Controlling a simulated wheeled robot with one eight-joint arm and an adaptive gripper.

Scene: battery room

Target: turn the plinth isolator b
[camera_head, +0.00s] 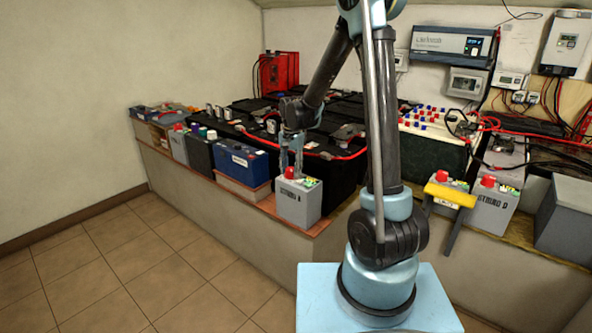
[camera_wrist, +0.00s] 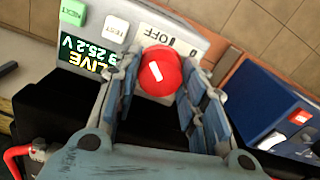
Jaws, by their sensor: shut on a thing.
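A grey isolator box (camera_head: 298,204) with a red knob (camera_head: 289,173) stands on the front corner of the plinth, below my gripper (camera_head: 291,167). In the wrist view the red knob (camera_wrist: 160,71) has a white mark and sits between the two fingers of my gripper, which are shut on it. An OFF label (camera_wrist: 160,37) lies beside the knob, partly hidden. The lit display (camera_wrist: 85,54) reads LIVE and 25.2 V, with a white TEST button (camera_wrist: 116,29) and a green button (camera_wrist: 73,12) near it. No letter on this box is readable.
A blue battery (camera_head: 240,162) stands close to the left of the isolator box, and black batteries (camera_head: 335,178) crowd behind. Similar grey boxes with red knobs (camera_head: 494,207) stand at the right, near a yellow-handled thing (camera_head: 450,195). The tiled floor (camera_head: 130,255) in front is clear.

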